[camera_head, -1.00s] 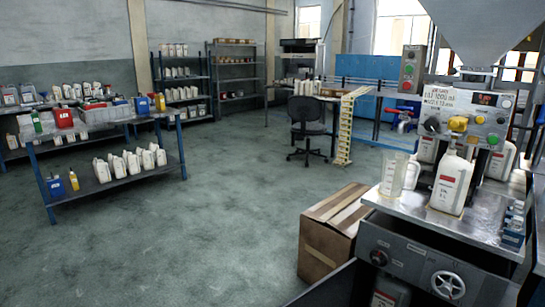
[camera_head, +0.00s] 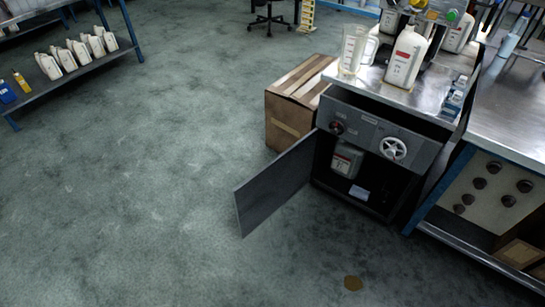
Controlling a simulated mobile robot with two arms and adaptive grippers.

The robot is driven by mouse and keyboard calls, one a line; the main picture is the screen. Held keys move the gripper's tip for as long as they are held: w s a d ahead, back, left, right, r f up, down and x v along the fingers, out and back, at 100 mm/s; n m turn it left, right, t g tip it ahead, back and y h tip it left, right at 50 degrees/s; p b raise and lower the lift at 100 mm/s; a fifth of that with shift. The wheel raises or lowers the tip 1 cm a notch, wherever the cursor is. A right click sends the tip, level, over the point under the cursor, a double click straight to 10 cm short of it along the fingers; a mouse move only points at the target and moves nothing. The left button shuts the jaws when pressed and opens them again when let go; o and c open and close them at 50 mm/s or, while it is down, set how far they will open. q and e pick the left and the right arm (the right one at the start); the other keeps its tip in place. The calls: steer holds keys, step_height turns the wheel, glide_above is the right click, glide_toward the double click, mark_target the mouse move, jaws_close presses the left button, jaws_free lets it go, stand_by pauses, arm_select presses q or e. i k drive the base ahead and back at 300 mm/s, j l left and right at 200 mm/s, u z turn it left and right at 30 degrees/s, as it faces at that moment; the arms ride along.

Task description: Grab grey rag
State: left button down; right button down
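No clearly recognisable grey rag shows. A small pale grey, flat thing (camera_head: 359,192) lies on the floor of the open cabinet (camera_head: 322,187) under the filling machine; it is too small to tell whether it is cloth. A grey canister (camera_head: 346,160) with a red and white label stands behind it to the left. Neither of my grippers is in view.
The cabinet door (camera_head: 272,190) stands open toward the front left. A cardboard box (camera_head: 291,112) stands left of the cabinet. A metal table (camera_head: 510,115) is at right.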

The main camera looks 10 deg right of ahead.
mark_target(357, 192)
steer(key=z, duration=0.45)
steer(key=i+j+z, duration=0.1)
steer(key=z, duration=0.35)
steer(key=j+z, duration=0.2)
steer(key=z, duration=0.3)
steer(key=i+j+z, duration=0.1)
steer(key=j+z, duration=0.25)
steer(key=j, duration=0.55)
steer(key=j+z, duration=0.35)
steer(key=j, duration=0.5)
steer(key=k+j+z, duration=0.1)
steer(key=j+z, duration=0.25)
steer(key=j, duration=0.55)
steer(key=k+j, duration=0.1)
steer(key=j, duration=0.8)
steer(key=k+j, duration=0.15)
steer(key=j, duration=0.25)
steer(key=i+l+u, duration=0.15)
steer(key=l, duration=0.35)
steer(key=l+u, duration=0.15)
steer(key=l, duration=0.3)
